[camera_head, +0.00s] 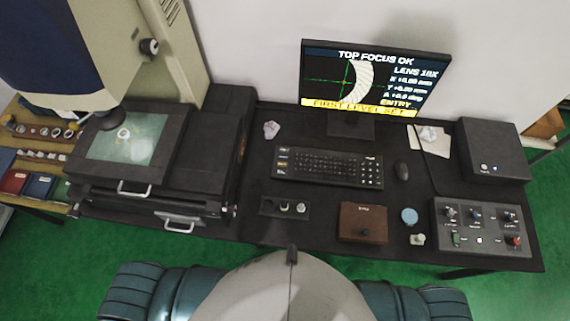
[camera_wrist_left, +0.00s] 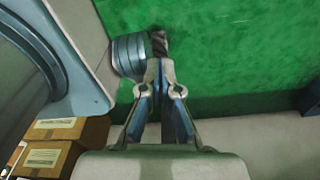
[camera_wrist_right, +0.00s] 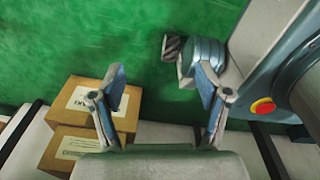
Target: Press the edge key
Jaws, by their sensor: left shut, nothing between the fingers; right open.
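A black keyboard (camera_head: 328,167) lies on the dark desk below the monitor. A control box (camera_head: 482,228) with knobs and small buttons stands at the desk's right end. Labels on both are too small to read, so I cannot tell which key is the edge key. The monitor (camera_head: 374,78) reads "TOP FOCUS OK", "LENS 10X" and "FIRST LEVEL SET", with a white arc. My left gripper (camera_wrist_left: 160,68) is shut and empty, over green floor in its wrist view. My right gripper (camera_wrist_right: 160,82) is open and empty, also over floor. Neither gripper shows in the head view.
A measuring machine with a glass stage (camera_head: 128,137) carrying a small ring stands at left. Cardboard boxes (camera_wrist_right: 118,101) show in the right wrist view.

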